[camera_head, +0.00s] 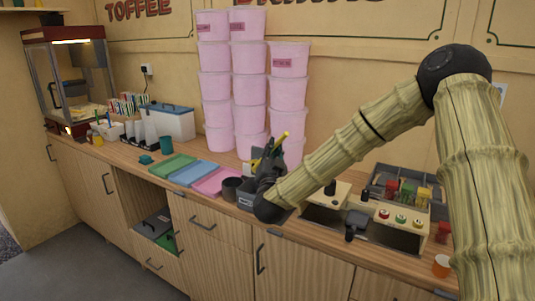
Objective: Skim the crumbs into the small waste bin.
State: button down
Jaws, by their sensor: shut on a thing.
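My gripper (272,150) is shut on a thin tool with a yellow handle (282,138), above the counter in front of the pink tubs. The tool's lower end is hidden by my gripper. A small dark round pot (231,187) stands left of and below my gripper. A grey open-topped container (245,197) stands right beside the pot, partly behind my arm. I cannot tell which of these is the waste bin. No crumbs can be made out at this size.
Stacked pink tubs (249,88) stand along the wall. Green (170,166), blue (194,174) and pink (217,181) trays lie left of the pot. A control unit with coloured buttons (400,218) stands right, near an orange cup (441,266). A popcorn cabinet (70,75) is far left.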

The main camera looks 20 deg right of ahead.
jog(key=s+d+f+m+g+h+b, duration=0.2)
jog(key=f+m+h+b, duration=0.5)
jog(key=b, duration=1.3)
jog(key=shift+s+d+f+m+b, duration=0.3)
jog(key=shift+s+d+f+m, duration=0.3)
jog(key=shift+s+f+m, duration=1.4)
jog(key=shift+w+r+m, duration=0.35)
jog(key=shift+w+m, duration=0.15)
jog(key=shift+w, duration=0.25)
